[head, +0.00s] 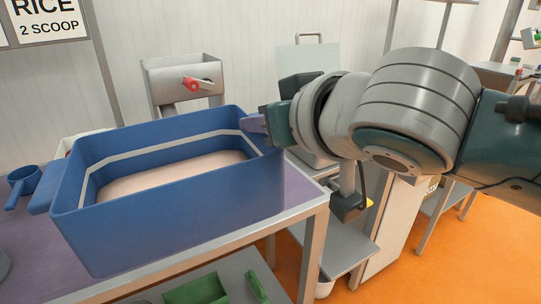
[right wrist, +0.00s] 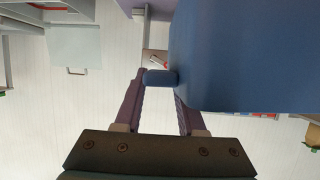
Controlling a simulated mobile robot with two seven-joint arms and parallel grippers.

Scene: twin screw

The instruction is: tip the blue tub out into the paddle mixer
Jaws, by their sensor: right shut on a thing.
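The blue tub (head: 170,225) is large and upright at the left of the head view, with a pale fill (head: 170,172) inside. It is over the purple-topped bench; I cannot tell whether it rests on it. My right gripper (head: 256,124) is shut on the lug at the tub's right end. In the right wrist view the purple fingers (right wrist: 160,84) are on either side of this blue lug (right wrist: 160,77), beside the tub wall (right wrist: 240,60). A grey steel hopper with a red handle (head: 185,68) stands behind the tub; I cannot tell whether it is the paddle mixer. My left gripper is out of view.
A small blue scoop (head: 22,184) lies left of the tub on the bench (head: 312,196). Green bins (head: 197,290) are on the shelf below. A grey machine with a raised lid (head: 308,60) stands behind my right arm. Orange floor (head: 400,270) is open at right.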

